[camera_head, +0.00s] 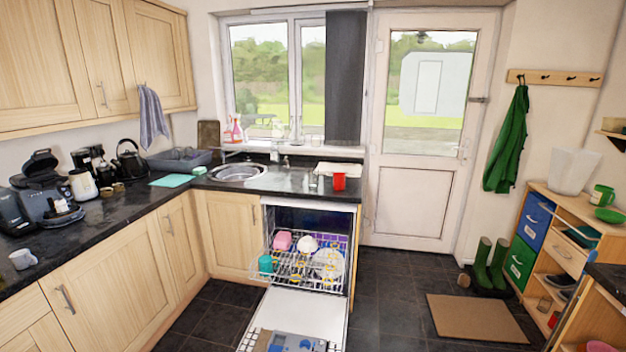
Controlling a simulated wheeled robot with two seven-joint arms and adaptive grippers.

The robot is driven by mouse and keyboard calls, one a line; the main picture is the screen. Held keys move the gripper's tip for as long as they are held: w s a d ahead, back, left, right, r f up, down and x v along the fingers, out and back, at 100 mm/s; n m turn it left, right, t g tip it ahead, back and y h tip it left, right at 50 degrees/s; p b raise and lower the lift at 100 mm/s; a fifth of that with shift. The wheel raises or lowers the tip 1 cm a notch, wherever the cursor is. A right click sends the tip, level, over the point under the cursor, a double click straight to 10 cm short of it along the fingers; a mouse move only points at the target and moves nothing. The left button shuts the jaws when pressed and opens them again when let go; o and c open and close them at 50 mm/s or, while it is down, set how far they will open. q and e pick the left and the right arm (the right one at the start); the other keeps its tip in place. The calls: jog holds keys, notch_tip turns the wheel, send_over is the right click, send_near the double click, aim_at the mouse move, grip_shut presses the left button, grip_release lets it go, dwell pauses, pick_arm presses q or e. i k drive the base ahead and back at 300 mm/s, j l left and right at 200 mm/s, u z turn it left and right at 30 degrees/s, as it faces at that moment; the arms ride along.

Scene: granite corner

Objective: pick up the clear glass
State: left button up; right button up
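A small clear glass (313,181) appears to stand on the dark counter right of the sink, just left of a red cup (339,182). It is small and faint against the counter, so its outline is hard to make out. Neither my left nor my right gripper is in view.
The dishwasher (309,316) below the counter has its door down and its rack (300,276) out, loaded with dishes. The sink (237,172) is left of the glass. A brown mat (476,318) and green boots (490,264) are on the floor at right.

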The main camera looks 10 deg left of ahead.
aim_at(312, 173)
jog(key=i+l+u, duration=0.3)
jog(key=i+l, duration=1)
